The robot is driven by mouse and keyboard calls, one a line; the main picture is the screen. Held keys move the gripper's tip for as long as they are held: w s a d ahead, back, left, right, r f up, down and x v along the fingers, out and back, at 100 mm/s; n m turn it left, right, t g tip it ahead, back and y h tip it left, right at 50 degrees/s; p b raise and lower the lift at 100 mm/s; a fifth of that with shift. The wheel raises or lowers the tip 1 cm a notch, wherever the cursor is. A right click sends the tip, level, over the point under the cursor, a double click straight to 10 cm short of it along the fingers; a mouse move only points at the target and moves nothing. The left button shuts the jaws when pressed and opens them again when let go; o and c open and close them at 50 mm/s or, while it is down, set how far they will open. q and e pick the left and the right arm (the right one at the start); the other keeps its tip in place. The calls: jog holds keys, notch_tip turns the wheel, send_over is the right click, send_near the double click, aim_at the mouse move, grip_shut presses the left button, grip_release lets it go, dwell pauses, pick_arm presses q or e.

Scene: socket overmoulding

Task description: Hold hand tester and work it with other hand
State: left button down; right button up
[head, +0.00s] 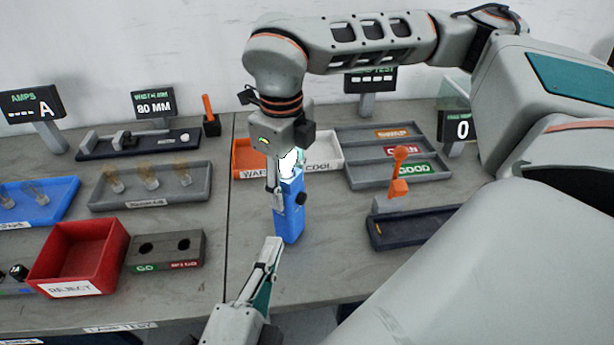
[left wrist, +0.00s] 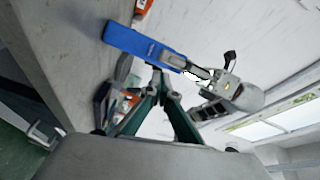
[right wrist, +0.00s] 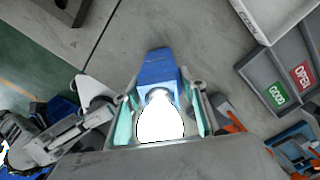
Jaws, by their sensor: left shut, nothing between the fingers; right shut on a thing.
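The blue hand tester (head: 288,212) is held in my right gripper (head: 286,182), upright above the table, with a black knob on its side. A bright white glowing bulb shows at its top between the fingers; in the right wrist view the bulb (right wrist: 160,120) sits in front of the blue body (right wrist: 157,68). My left gripper (head: 272,246) is shut and empty, its tips just below and left of the tester's lower end. In the left wrist view the closed fingertips (left wrist: 157,75) lie close to the tester (left wrist: 142,41); whether they touch it is unclear.
A WARM/COOL tray (head: 327,166) stands behind the tester, and a sorting tray (head: 345,147) with a GOOD label to the right. A dark fixture with an orange lever (head: 398,188) is at right. The red REJECT bin (head: 50,262) and a two-hole block (head: 165,250) are at left.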

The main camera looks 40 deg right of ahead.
aim_at(302, 199)
pick_arm(q)
jog(key=s+d+m+g+h, duration=0.1)
jog(key=s+d+m, duration=0.1)
jog(key=s, duration=0.4)
jog(key=shift+s+d+r+m, duration=0.3)
jog(key=shift+s+r+m, duration=0.05)
jog(key=shift+r+m, duration=0.05)
jog(key=w+d, duration=0.7)
jog(key=w, duration=0.2)
jog(key=shift+w+f, duration=0.2)
